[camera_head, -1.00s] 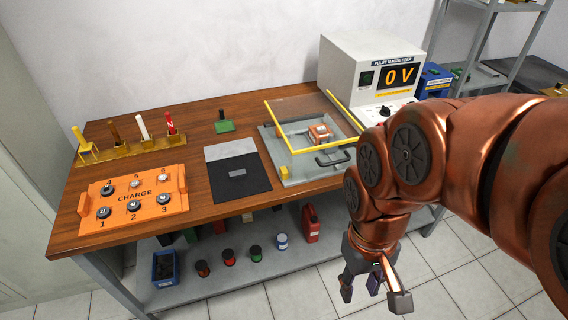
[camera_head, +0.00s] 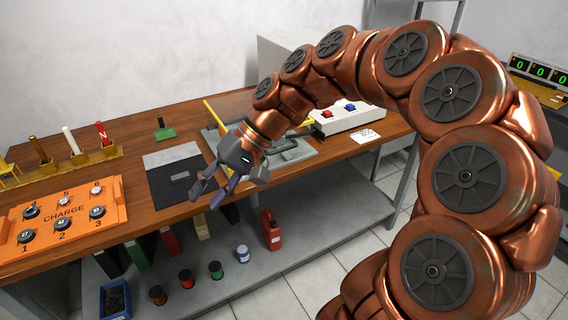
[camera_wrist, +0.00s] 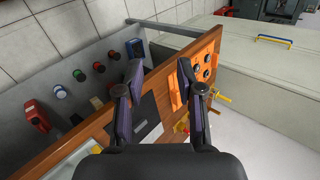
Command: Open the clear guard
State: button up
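The clear guard (camera_head: 214,113) has yellow edges and stands over a grey base plate (camera_head: 299,154) on the workbench. My arm covers most of it in the head view; only part of its left yellow edge shows clearly, so I cannot tell its full pose. My gripper (camera_head: 209,194) hangs in front of the bench's front edge, left of the guard and apart from it, pointing down and left. In the wrist view my gripper (camera_wrist: 160,72) has its two fingers spread with nothing between them.
An orange CHARGE panel (camera_head: 66,212) lies at the left of the bench, with a black mat (camera_head: 175,182) between it and the base plate. A white magnetizer (camera_head: 281,50) stands behind my arm. A lower shelf holds a red can (camera_head: 270,232) and several small spools.

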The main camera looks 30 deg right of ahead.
jog(key=w+d+f+m+t+y+b, duration=0.2)
jog(key=w+d+t+b, duration=0.1)
jog(key=w+d, duration=0.35)
jog(key=m+t+b, duration=0.7)
jog(key=t, duration=0.1)
send_near(287, 149)
jog(key=x, duration=0.3)
jog(key=shift+x, duration=3.95)
jog(key=shift+c, duration=0.4)
grip_shut()
